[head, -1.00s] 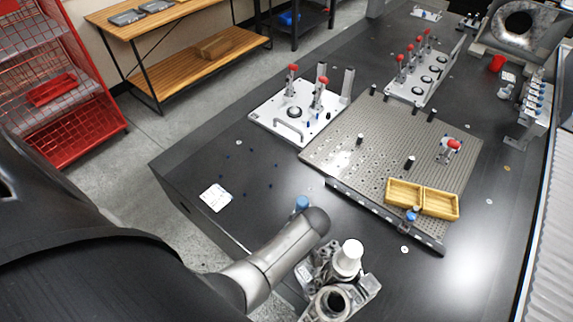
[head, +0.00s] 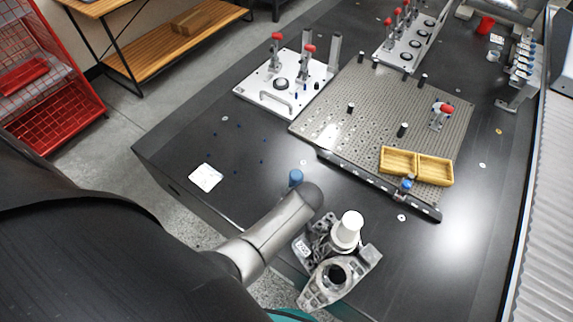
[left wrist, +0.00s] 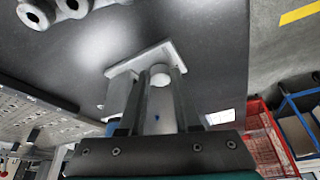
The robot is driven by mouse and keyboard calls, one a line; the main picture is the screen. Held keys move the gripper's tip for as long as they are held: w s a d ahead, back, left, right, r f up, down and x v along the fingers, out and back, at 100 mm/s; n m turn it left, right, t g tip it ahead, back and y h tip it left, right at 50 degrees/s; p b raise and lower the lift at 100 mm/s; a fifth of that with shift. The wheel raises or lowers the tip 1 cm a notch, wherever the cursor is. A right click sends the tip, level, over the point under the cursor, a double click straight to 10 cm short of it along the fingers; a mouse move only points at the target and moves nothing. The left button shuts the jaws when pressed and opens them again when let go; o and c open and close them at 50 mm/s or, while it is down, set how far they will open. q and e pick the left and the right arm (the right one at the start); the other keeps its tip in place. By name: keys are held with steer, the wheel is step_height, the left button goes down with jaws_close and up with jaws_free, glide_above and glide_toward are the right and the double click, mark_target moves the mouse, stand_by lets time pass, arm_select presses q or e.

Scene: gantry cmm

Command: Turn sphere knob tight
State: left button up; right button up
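My left arm comes in from the left in the head view and ends low over the near part of the dark table (head: 230,150); its fingers are hidden there. In the left wrist view my left gripper (left wrist: 160,85) has its two fingers apart, with a gap between them. A pale rounded piece (left wrist: 160,74), possibly the sphere knob, shows between the fingers in front of a grey plate (left wrist: 120,90). I cannot tell whether the fingers touch it. A blue cylinder (head: 295,178) stands just beyond the arm's end. My right gripper is not in view.
A grey casting with a white cylinder (head: 347,230) is close right of my arm. Beyond are a pegboard plate (head: 350,135), yellow bins (head: 434,170), and a white plate with red-handled clamps (head: 262,95). A white card (head: 205,177) lies near the left table edge.

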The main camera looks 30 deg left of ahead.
arm_select(q)
jaws_close()
